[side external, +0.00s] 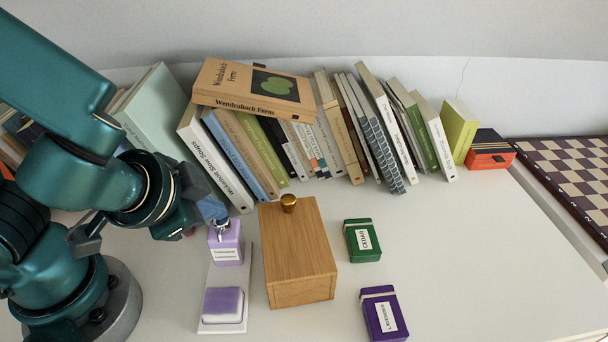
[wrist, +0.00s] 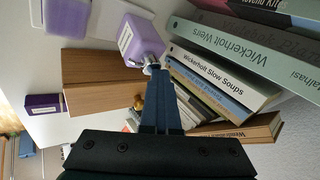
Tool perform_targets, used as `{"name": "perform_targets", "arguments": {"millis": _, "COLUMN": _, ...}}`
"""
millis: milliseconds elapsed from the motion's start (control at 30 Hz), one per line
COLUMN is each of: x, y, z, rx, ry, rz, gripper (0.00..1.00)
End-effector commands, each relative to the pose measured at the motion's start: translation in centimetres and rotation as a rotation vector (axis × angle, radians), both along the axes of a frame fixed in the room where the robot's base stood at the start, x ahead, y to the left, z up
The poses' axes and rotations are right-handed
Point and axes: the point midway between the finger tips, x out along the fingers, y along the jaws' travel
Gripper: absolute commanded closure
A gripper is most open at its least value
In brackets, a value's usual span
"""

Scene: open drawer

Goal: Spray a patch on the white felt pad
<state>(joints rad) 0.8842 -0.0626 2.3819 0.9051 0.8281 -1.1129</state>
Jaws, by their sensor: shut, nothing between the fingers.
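A lilac spray bottle (side external: 226,245) with a white label and a metallic nozzle stands upright at the back of a white tray (side external: 215,328). It also shows in the wrist view (wrist: 139,38). On the front of the tray is a pad (side external: 223,304); its top looks lilac rather than white, and it shows at the upper left of the wrist view (wrist: 68,16). My gripper (side external: 215,216) is shut and empty, with its fingertips (wrist: 155,72) right at the bottle's nozzle. I cannot tell whether they touch it.
A wooden box (side external: 298,255) with a brass knob stands just right of the tray. A green box (side external: 362,240) and a purple box (side external: 384,313) lie further right. A row of books (side external: 300,140) stands behind.

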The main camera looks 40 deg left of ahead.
Motion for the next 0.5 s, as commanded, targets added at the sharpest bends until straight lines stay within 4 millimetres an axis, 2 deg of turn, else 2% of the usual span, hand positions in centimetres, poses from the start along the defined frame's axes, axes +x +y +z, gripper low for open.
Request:
{"name": "perform_targets", "arguments": {"millis": 267, "x": -0.25, "y": 0.03, "z": -0.46, "rx": 0.001, "ry": 0.014, "rz": -0.001, "gripper": 1.0}}
{"name": "perform_targets", "arguments": {"millis": 500, "x": -0.26, "y": 0.0, "z": 0.06, "rx": -0.002, "ry": 0.012, "rz": 0.0, "gripper": 1.0}}
